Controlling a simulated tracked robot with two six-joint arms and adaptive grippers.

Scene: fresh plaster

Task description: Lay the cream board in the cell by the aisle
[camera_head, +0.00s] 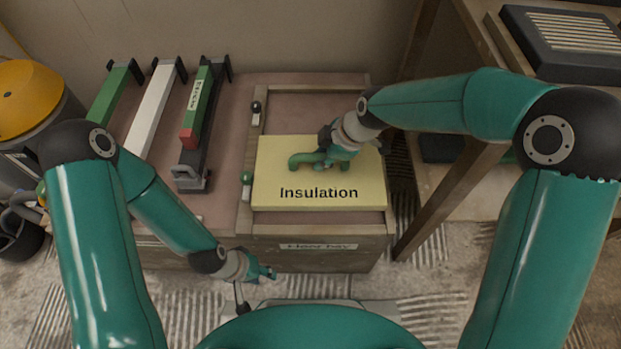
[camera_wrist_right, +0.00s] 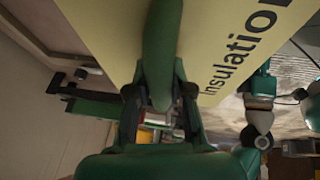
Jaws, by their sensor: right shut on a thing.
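The cream board (camera_head: 318,172), marked "Insulation", has a green handle (camera_head: 302,160) on top. My right gripper (camera_head: 326,156) is shut on this handle. In the right wrist view the board (camera_wrist_right: 120,30) fills the upper middle, with the handle (camera_wrist_right: 162,50) between the fingers. The board lies over the wooden-framed bay (camera_head: 310,229) and hides most of its inside. Its right edge reaches over the frame's right side. I cannot tell whether it touches the frame. My left gripper (camera_head: 268,272) is low in front of the bay, apart from the board; its jaw opening is unclear.
Green and white bars (camera_head: 152,108) and a red-green level (camera_head: 196,110) lie on the left worktop. Dark knobs (camera_head: 256,107) and green knobs (camera_head: 246,177) stand on the bay's left rail. A wooden post (camera_head: 440,200) and shelf stand close on the right. A yellow-topped bin (camera_head: 25,95) is far left.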

